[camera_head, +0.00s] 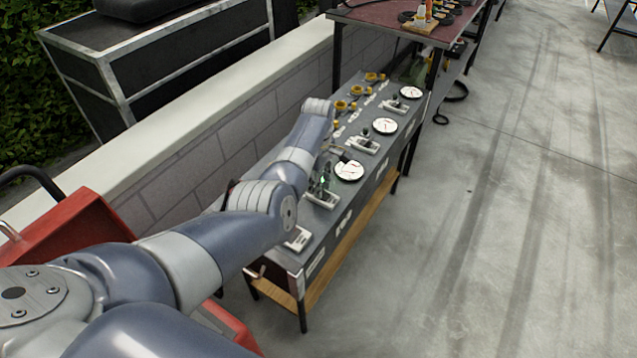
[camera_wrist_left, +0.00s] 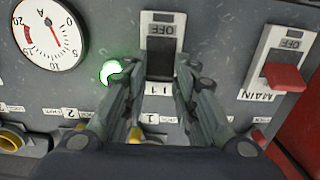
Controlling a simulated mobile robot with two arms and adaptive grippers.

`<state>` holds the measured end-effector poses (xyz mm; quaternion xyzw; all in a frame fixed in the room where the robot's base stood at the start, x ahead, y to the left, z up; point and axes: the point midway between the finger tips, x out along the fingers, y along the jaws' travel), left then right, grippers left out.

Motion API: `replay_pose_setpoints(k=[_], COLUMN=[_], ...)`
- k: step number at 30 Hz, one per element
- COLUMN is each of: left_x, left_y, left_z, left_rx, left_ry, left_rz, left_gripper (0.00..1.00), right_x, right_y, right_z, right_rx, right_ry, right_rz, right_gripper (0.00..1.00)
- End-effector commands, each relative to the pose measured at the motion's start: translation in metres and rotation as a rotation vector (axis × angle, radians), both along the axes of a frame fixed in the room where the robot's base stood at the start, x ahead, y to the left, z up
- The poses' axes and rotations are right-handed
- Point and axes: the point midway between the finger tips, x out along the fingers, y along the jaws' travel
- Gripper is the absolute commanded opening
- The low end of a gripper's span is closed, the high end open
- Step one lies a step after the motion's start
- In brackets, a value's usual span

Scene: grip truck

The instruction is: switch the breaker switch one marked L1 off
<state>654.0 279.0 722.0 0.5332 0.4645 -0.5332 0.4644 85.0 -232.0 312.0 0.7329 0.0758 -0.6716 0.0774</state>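The L1 breaker switch (camera_wrist_left: 160,62) is a black rocker on a white plate in the left wrist view, with OFF printed upside down above it and L1 below. My left gripper (camera_wrist_left: 163,72) has its two fingers apart, one on each side of the switch. I cannot tell whether the fingertips touch it. A green lamp (camera_wrist_left: 111,71) is lit just left of the switch. In the head view my left gripper (camera_head: 324,176) is over the near part of the grey panel (camera_head: 285,257), partly hiding the L1 plate (camera_head: 322,199). My right gripper is not in view.
The red MAIN switch (camera_wrist_left: 285,78) is close on the right in the wrist view. A round gauge (camera_wrist_left: 48,36) is at the left. More gauges and switches line the bench farther away. A low block wall (camera_head: 225,140) runs behind it; open floor (camera_head: 500,230) is to the right.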

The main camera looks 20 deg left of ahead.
Motion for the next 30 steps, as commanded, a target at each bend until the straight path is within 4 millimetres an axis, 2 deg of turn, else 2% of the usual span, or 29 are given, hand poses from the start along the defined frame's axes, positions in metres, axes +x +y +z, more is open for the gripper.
replay_pose_setpoints(k=[1,2,14,22,30], left_x=[0.0,0.0,-0.001,-0.002,-0.003], left_y=[0.0,0.0,-0.005,-0.015,-0.025], left_z=[0.0,0.0,0.003,0.003,-0.002], left_rx=[0.0,0.0,0.05,0.219,0.418], left_ry=[0.0,0.0,-0.006,-0.029,-0.059], left_rz=[0.0,0.0,-0.004,-0.007,-0.006], left_gripper=[0.06,0.01,0.01,0.01,0.01], right_x=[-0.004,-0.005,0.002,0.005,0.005], right_y=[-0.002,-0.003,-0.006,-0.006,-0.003], right_z=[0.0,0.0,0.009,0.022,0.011], right_rx=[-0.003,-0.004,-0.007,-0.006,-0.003], right_ry=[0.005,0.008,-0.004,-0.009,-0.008], right_rz=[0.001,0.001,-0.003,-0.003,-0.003], right_gripper=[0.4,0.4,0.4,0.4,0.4])
